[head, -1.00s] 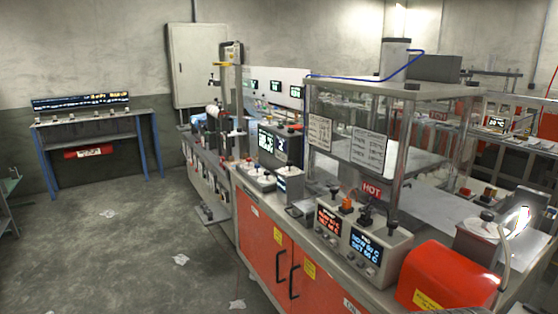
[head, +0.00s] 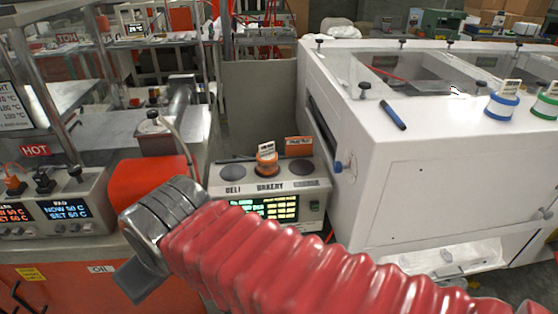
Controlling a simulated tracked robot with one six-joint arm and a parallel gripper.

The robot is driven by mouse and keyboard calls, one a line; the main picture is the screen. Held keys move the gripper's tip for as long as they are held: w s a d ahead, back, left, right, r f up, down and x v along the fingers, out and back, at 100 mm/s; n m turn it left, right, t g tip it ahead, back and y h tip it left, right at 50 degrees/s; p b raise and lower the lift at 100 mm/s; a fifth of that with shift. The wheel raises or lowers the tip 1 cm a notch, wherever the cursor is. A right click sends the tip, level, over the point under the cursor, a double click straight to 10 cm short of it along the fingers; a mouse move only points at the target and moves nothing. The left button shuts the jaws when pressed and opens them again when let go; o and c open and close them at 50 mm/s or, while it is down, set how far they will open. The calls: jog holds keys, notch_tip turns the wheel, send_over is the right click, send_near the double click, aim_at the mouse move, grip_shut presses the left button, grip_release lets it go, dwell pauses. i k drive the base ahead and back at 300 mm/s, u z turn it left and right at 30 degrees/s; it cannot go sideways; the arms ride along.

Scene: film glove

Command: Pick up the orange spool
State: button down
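The orange spool (head: 266,160) stands upright on top of a beige unit marked "BELI BAKERY" (head: 313,197), with a white tag standing on it. It sits between dark round spots on the unit's top. My arm, in a red ribbed sleeve, crosses the lower middle of the head view. My gripper (head: 138,284) is at its grey metal end at lower left, left of and nearer than the spool and apart from it. Its fingers are mostly hidden, so I cannot tell its opening.
A large white cabinet (head: 420,180) fills the right, with a blue spool (head: 502,106), a green spool (head: 546,106) and a blue marker (head: 393,115) on top. A red rounded cover (head: 150,183) lies left of the beige unit. A grey panel (head: 260,105) stands behind it.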

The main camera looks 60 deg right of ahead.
aim_at(267, 158)
jog(key=z, duration=1.15)
